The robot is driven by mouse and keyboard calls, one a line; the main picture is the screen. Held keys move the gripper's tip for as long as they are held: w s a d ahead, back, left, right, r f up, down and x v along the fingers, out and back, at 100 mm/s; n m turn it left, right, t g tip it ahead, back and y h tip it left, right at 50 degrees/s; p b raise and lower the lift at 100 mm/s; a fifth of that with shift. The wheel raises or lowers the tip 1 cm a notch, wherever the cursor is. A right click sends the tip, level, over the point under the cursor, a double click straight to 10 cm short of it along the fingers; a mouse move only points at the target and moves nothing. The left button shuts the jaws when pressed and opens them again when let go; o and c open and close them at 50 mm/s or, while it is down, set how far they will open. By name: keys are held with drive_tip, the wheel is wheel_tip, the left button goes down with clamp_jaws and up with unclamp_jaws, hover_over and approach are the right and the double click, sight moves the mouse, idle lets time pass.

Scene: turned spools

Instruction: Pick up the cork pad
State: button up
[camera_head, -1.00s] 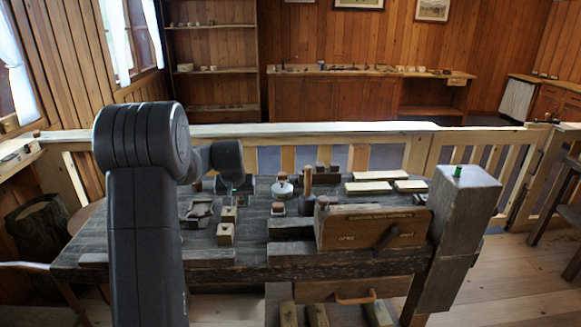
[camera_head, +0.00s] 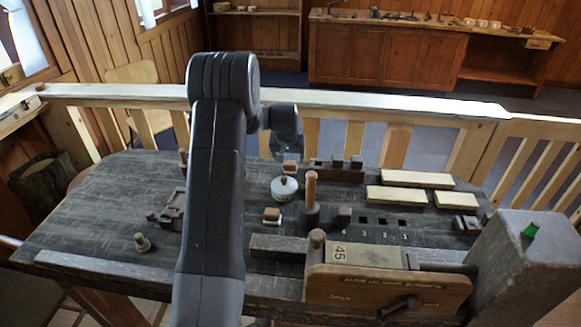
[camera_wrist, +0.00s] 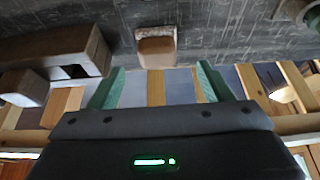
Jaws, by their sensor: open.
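A small brown block with a paler edge (camera_wrist: 156,47), which may be the cork pad, lies on the dark bench top just ahead of my fingertips in the wrist view. It seems to be the small brown piece (camera_head: 290,167) near the bench's far edge in the head view. I cannot tell its material for sure. My gripper (camera_wrist: 160,84) is open, with its two green fingers apart and nothing between them. The block is roughly centred between the fingers but beyond their tips. In the head view my gripper (camera_head: 289,152) is partly hidden and hangs over the far edge.
A dark rack with blocks (camera_head: 335,170) stands close by, to the right. A white round lidded piece (camera_head: 284,188) and an upright wooden-handled tool (camera_head: 310,200) are nearer. Pale boards (camera_head: 410,179) lie right. A railing (camera_head: 300,101) runs behind the bench.

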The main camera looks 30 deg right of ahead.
sight(290, 163)
drive_tip(key=shift+f, duration=0.35)
drive_tip(key=shift+s+p+x, duration=0.2)
drive_tip(key=shift+p+x, duration=0.55)
drive_tip(key=shift+x, duration=1.35)
drive_tip(key=c, duration=1.1)
wheel_tip(290, 163, up, 10)
drive_tip(key=shift+r+b, duration=0.1)
drive_tip(key=shift+b, duration=0.9)
drive_tip(key=shift+o, duration=0.6)
